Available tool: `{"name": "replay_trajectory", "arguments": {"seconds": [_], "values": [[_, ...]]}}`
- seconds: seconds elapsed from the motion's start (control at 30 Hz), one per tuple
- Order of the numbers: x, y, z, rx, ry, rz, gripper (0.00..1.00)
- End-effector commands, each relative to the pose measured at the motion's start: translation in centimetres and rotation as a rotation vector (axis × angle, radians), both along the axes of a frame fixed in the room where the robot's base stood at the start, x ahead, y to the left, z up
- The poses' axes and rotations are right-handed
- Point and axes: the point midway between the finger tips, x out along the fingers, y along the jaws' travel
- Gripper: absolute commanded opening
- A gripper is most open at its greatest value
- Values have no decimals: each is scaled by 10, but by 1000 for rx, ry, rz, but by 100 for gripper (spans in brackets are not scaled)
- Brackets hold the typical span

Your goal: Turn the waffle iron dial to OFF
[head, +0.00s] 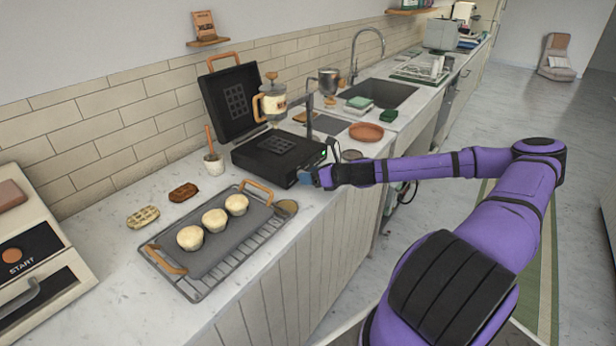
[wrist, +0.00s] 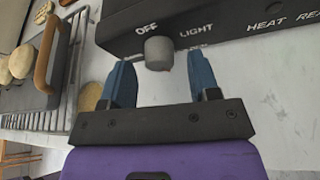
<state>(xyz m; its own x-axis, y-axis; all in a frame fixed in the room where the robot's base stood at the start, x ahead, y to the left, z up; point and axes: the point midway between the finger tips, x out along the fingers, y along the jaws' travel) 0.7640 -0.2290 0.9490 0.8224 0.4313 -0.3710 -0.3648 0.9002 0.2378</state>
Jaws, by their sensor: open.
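The waffle iron (head: 278,155) stands on the counter with its lid (head: 236,100) raised. In the wrist view its dark front panel (wrist: 225,25) carries the words OFF, LIGHT and HEAT, and a grey round dial (wrist: 159,53) sits just below OFF and left of LIGHT. Which way the dial points cannot be told. My gripper (wrist: 163,85) is open, its two blue fingers apart, with the dial ahead of the gap between them; contact is not visible. In the head view my gripper (head: 318,178) is at the iron's front right corner, and hides the dial.
A dark tray (head: 212,252) with three pale muffins lies on a wire rack left of the iron. A terracotta plate (head: 366,131) lies to the right. Bare counter shows in front of the panel.

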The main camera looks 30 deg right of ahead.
Motion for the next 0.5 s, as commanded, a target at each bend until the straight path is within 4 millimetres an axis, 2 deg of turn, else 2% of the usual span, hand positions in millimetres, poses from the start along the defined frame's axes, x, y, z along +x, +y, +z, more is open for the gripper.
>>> {"name": "replay_trajectory", "arguments": {"seconds": [0.13, 0.43, 0.47, 0.5], "values": [[8, 5, -4, 0, 0, 0, 56], [10, 5, -5, 0, 0, -1, 56], [9, 5, -5, 0, 0, -1, 54], [9, 5, -5, 0, 0, -1, 44]]}}
